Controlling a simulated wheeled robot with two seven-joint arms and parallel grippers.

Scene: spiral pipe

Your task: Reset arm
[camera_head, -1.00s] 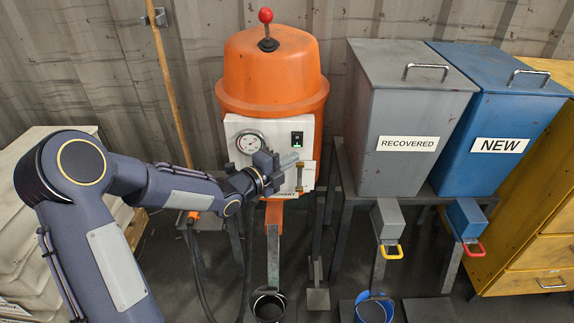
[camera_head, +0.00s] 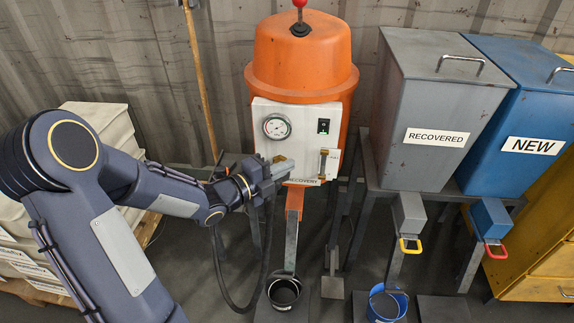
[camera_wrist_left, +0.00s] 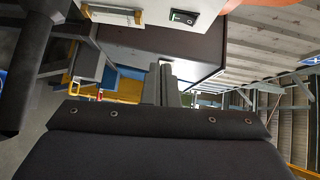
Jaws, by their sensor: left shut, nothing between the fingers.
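My left arm comes in from the left in the head view. Its gripper (camera_head: 284,167) is shut and empty, in front of the lower part of the white control panel (camera_head: 296,118) on the orange recovery machine (camera_head: 302,62). I cannot tell whether the gripper touches the panel. The panel carries a round gauge (camera_head: 277,127) and a switch (camera_head: 323,126) with a green light. In the left wrist view the two fingers (camera_wrist_left: 168,84) are together with nothing between them. My right gripper is not in view.
A grey bin marked RECOVERED (camera_head: 437,105) and a blue bin marked NEW (camera_head: 531,115) stand right of the machine. A dark bucket (camera_head: 284,294) stands below its chute, and a blue bucket (camera_head: 388,303) farther right. A hose (camera_head: 222,275) hangs near my arm. Pale stacked containers (camera_head: 103,122) stand at left.

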